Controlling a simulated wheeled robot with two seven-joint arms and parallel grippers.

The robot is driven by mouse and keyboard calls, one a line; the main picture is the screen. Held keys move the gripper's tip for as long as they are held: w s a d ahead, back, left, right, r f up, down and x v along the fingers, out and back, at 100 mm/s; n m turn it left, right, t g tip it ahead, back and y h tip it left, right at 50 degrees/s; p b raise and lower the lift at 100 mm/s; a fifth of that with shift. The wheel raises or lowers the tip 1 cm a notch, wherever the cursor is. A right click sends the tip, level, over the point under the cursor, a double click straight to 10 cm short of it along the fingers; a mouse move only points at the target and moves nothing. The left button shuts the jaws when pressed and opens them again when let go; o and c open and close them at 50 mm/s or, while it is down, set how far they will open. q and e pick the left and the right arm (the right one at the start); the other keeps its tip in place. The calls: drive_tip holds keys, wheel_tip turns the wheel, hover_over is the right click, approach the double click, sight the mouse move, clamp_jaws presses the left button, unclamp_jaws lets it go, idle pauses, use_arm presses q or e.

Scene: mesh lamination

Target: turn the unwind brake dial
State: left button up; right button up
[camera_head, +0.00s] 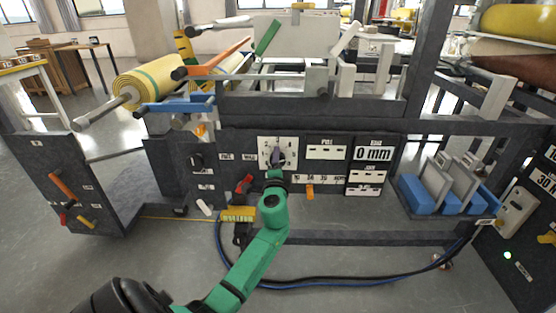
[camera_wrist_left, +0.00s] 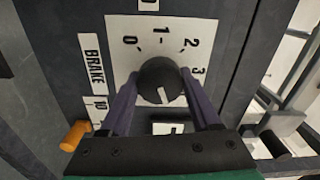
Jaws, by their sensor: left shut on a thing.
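The brake dial (camera_wrist_left: 160,80) is a round dark knob on a white plate (camera_wrist_left: 122,27) marked 0, 1, 2 and 3, beside a BRAKE label (camera_wrist_left: 94,62). Its white pointer line points down in the left wrist view, away from the visible numbers. My left gripper (camera_wrist_left: 159,84) has its purple fingers on either side of the knob, shut on it. In the head view the white plate (camera_head: 291,146) is on the dark front panel, and my left gripper (camera_head: 277,158) covers most of the knob. My right gripper is not in view.
An orange knob (camera_wrist_left: 76,135) is left of the fingers. In the head view a yellow roll (camera_head: 150,85) is at upper left, and a 0 mm display (camera_head: 373,154) is to the right. Blue blocks (camera_head: 415,195) stand at right. Dark cables run below the panel.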

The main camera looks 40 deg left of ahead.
use_arm(q)
drive_tip(key=shift+a+r+m+p, duration=0.1)
drive_tip(key=shift+m+p, duration=0.4)
drive_tip(key=shift+m, duration=1.5)
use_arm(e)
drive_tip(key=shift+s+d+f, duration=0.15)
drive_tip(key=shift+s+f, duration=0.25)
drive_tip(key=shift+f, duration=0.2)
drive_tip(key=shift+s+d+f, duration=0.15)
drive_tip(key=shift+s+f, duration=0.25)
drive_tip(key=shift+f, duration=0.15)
use_arm(q)
drive_tip(key=o, duration=1.4)
drive_tip(key=shift+c, duration=0.2)
